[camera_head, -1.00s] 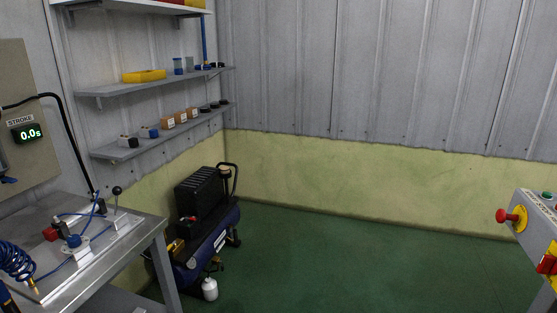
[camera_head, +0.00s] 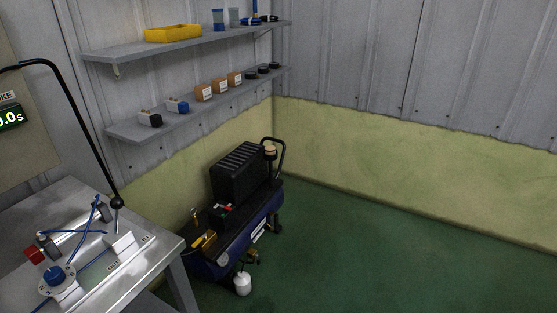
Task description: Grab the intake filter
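A blue and black air compressor (camera_head: 240,235) stands on the floor below the shelves. A small round tan and black part (camera_head: 270,151) shows at the far end of its black ribbed housing (camera_head: 237,172); it may be an intake filter. Several small black round pieces (camera_head: 263,71) lie at the far end of the lower shelf, and I cannot tell whether one of them is a filter. Neither of my grippers is in view.
A metal table (camera_head: 50,200) with pneumatic parts and a black lever (camera_head: 117,203) is at left. The lower shelf (camera_head: 125,132) holds small brown boxes (camera_head: 220,86); the upper shelf (camera_head: 100,57) holds a yellow tray (camera_head: 172,33). The green floor (camera_head: 380,250) at right is clear.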

